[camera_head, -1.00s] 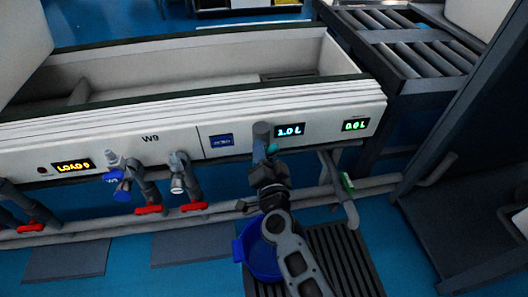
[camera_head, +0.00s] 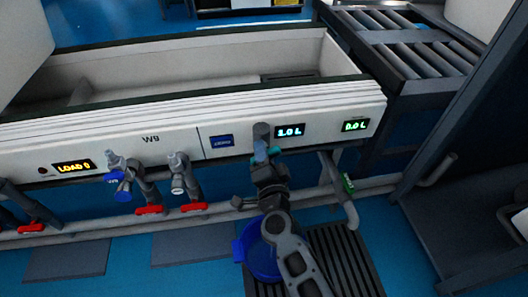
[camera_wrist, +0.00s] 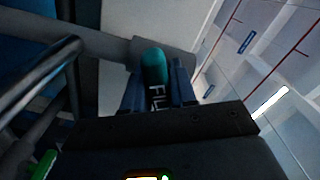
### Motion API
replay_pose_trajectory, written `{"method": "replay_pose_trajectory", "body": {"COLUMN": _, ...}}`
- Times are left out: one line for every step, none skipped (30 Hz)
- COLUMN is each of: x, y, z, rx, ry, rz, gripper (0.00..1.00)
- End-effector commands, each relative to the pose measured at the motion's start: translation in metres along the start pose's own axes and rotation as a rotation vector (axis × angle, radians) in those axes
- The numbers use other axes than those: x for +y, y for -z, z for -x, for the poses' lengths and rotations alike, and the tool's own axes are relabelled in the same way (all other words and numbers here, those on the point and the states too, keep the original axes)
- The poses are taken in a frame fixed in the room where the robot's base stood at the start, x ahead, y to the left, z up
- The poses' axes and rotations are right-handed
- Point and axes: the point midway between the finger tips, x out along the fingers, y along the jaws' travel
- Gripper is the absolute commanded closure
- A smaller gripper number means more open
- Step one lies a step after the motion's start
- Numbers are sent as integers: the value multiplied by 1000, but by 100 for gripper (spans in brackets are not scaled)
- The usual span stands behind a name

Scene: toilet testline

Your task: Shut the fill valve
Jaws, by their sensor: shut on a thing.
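The fill valve has a teal handle with a partly hidden label starting "FIL"; in the wrist view the handle (camera_wrist: 154,68) lies between my two fingers. My gripper (camera_wrist: 158,92) is shut on it. In the head view my gripper (camera_head: 266,156) is up at the grey valve body (camera_head: 261,132) on the bench's front panel, just left of the display (camera_head: 290,132) reading 1.0 L. The handle is mostly hidden there by my fingers.
A blue bucket (camera_head: 262,262) stands on a dark floor grate (camera_head: 345,262) below my arm. Two taps with red levers (camera_head: 150,209) (camera_head: 193,206) are to the left. A grey drain pipe (camera_head: 340,195) is close on the right. A green 0.0 L display (camera_head: 355,126) is beyond it.

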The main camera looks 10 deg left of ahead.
Motion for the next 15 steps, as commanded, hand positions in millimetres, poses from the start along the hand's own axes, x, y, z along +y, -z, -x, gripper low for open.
{"method": "replay_pose_trajectory", "body": {"x": 0, "y": 0, "z": 0, "rx": -1, "ry": -1, "rz": -37, "gripper": 100}}
{"method": "replay_pose_trajectory", "body": {"x": 0, "y": 0, "z": 0, "rx": -1, "ry": -1, "rz": -62, "gripper": 100}}
{"method": "replay_pose_trajectory", "body": {"x": 0, "y": 0, "z": 0, "rx": 0, "ry": -1, "rz": -95, "gripper": 100}}
{"method": "replay_pose_trajectory", "body": {"x": 0, "y": 0, "z": 0, "rx": 0, "ry": -1, "rz": -120, "gripper": 100}}
{"method": "replay_pose_trajectory", "body": {"x": 0, "y": 0, "z": 0, "rx": 0, "ry": -1, "rz": -145, "gripper": 100}}
{"method": "replay_pose_trajectory", "body": {"x": 0, "y": 0, "z": 0, "rx": 0, "ry": -1, "rz": -176, "gripper": 100}}
{"method": "replay_pose_trajectory", "body": {"x": 0, "y": 0, "z": 0, "rx": 0, "ry": -1, "rz": -199, "gripper": 100}}
{"method": "replay_pose_trajectory", "body": {"x": 0, "y": 0, "z": 0, "rx": 0, "ry": -1, "rz": -221, "gripper": 100}}
{"method": "replay_pose_trajectory", "body": {"x": 0, "y": 0, "z": 0, "rx": 0, "ry": -1, "rz": -249, "gripper": 100}}
{"method": "replay_pose_trajectory", "body": {"x": 0, "y": 0, "z": 0, "rx": 0, "ry": -1, "rz": -270, "gripper": 100}}
{"method": "replay_pose_trajectory", "body": {"x": 0, "y": 0, "z": 0, "rx": 0, "ry": -1, "rz": -288, "gripper": 100}}
{"method": "replay_pose_trajectory", "body": {"x": 0, "y": 0, "z": 0, "rx": 0, "ry": -2, "rz": -313, "gripper": 100}}
{"method": "replay_pose_trajectory", "body": {"x": 0, "y": 0, "z": 0, "rx": 0, "ry": -2, "rz": -330, "gripper": 100}}
{"method": "replay_pose_trajectory", "body": {"x": 0, "y": 0, "z": 0, "rx": 0, "ry": -2, "rz": -347, "gripper": 100}}
{"method": "replay_pose_trajectory", "body": {"x": 0, "y": 0, "z": 0, "rx": 0, "ry": -2, "rz": -366, "gripper": 100}}
